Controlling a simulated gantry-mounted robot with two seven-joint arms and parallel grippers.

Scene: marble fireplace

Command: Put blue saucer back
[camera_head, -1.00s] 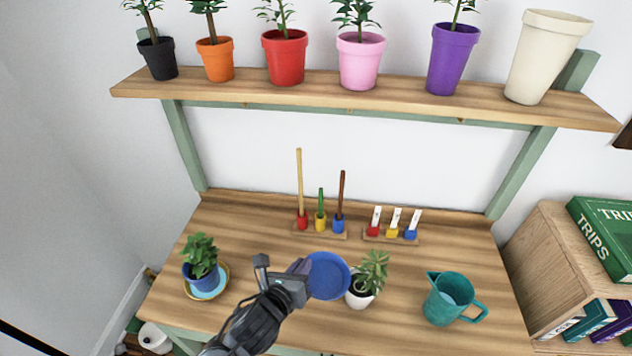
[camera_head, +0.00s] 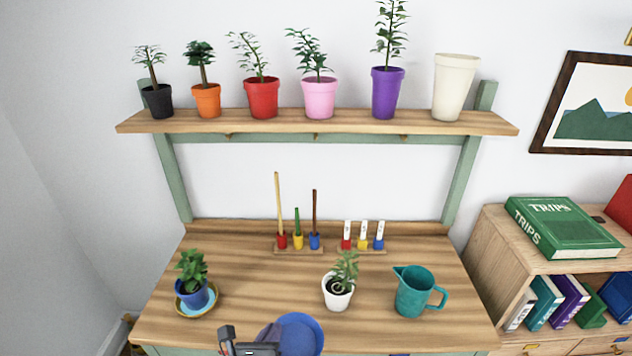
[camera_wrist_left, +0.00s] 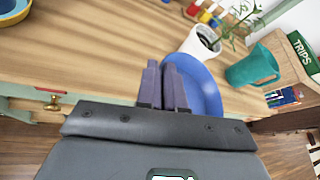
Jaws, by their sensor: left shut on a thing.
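The blue saucer (camera_head: 303,332) is at the bottom of the head view, at the table's front edge. My left gripper (camera_head: 268,335) is shut on its left rim. In the left wrist view the saucer (camera_wrist_left: 208,92) extends beyond the closed fingers of the gripper (camera_wrist_left: 168,75). The blue pot with a plant (camera_head: 193,292) stands at the left of the table, on a yellow-rimmed saucer with a light blue inside (camera_head: 207,306). My right gripper is not in view.
A white potted plant (camera_head: 338,292) and a teal jug (camera_head: 413,292) stand right of the saucer. Tool holders (camera_head: 299,250) stand at the back. Several pots line the shelf (camera_head: 230,124). The middle-left of the wooden table (camera_head: 245,285) is clear.

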